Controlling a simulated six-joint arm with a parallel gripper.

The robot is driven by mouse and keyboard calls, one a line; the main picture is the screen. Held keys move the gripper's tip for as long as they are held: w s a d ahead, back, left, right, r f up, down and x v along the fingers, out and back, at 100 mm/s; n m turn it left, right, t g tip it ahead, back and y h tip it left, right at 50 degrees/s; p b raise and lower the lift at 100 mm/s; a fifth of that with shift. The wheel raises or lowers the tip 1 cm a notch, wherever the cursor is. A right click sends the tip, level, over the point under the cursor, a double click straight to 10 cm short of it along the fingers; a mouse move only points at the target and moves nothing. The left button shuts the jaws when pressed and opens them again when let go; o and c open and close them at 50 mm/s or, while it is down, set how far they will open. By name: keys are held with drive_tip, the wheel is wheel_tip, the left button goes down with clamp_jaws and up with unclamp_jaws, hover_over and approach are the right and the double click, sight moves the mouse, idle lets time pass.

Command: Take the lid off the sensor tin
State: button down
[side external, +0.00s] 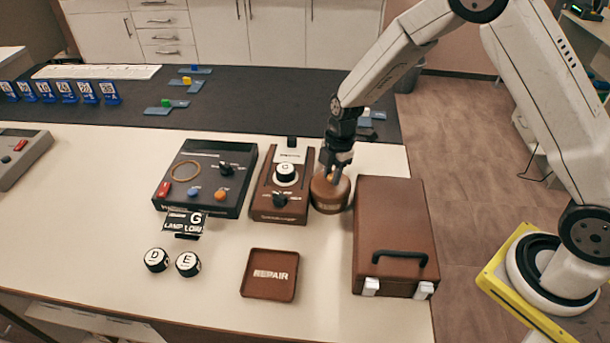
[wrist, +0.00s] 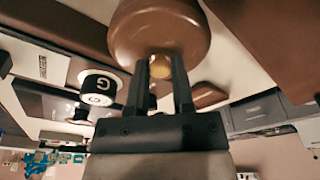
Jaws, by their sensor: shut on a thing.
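The sensor tin (side external: 330,197) is a round brown tin with a pale label on its side, standing between the brown device and the brown case. Its brown domed lid (wrist: 158,30) fills the top of the wrist view. My gripper (side external: 333,172) points down over the tin from above. In the wrist view my gripper (wrist: 163,62) is shut on the lid's small brass-coloured knob (wrist: 155,63), one dark finger on each side. I cannot tell whether the lid sits on the tin or is slightly raised; the tin's inside is hidden.
A brown case (side external: 392,220) stands close on the right. A brown device with a G knob (side external: 280,187) stands close on the left, beside a dark lamp panel (side external: 207,175). A brown REPAIR tray (side external: 270,286) lies in front, with bare white table around it.

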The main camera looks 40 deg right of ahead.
drive_tip(key=shift+r, duration=0.15)
drive_tip(key=shift+r, duration=0.55)
drive_tip(key=s+r, duration=1.1)
drive_tip(key=s, duration=0.3)
drive_tip(key=shift+d+r, duration=0.3)
drive_tip(key=shift+d, duration=0.15)
